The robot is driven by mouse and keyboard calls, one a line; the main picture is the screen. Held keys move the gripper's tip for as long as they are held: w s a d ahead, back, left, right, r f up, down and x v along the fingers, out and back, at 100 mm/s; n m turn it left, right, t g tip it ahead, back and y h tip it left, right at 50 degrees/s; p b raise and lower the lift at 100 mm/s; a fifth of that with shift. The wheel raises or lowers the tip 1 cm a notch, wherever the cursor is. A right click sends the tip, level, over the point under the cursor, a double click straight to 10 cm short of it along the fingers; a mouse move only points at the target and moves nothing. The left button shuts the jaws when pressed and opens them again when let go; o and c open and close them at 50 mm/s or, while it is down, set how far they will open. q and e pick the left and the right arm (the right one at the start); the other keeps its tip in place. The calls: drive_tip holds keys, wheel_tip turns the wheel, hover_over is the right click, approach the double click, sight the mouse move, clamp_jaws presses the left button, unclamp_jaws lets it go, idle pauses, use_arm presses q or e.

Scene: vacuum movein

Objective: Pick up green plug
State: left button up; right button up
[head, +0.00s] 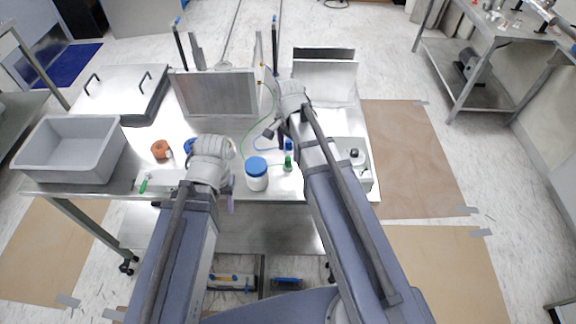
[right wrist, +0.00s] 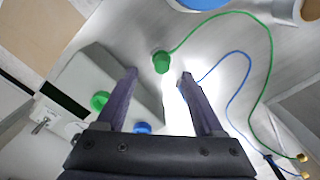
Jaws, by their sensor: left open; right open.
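The green plug (head: 288,162) stands on the metal table just right of the white jar in the head view. In the right wrist view, the green plug (right wrist: 162,62) has a green wire running from it. My right gripper (right wrist: 158,76) is open, and the plug appears just beyond and between its fingertips, not gripped. In the head view my right gripper (head: 272,131) is partly hidden by its own arm. My left gripper (head: 229,196) is low at the table's front edge, mostly hidden by its arm; it is open, with nothing visible in it.
A white jar with a blue lid (head: 257,176) stands left of the plug. A pale device box (right wrist: 105,85) with green and blue sockets is beside the right gripper. A blue wire (right wrist: 240,85) loops nearby. A grey bin (head: 72,150) and an orange object (head: 160,149) lie left.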

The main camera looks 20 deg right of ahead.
sight(288, 158)
drive_tip(key=shift+f, duration=0.15)
wheel_tip(288, 158, down, 5)
drive_tip(key=b, duration=0.5)
drive_tip(key=shift+w, duration=0.15)
clamp_jaws()
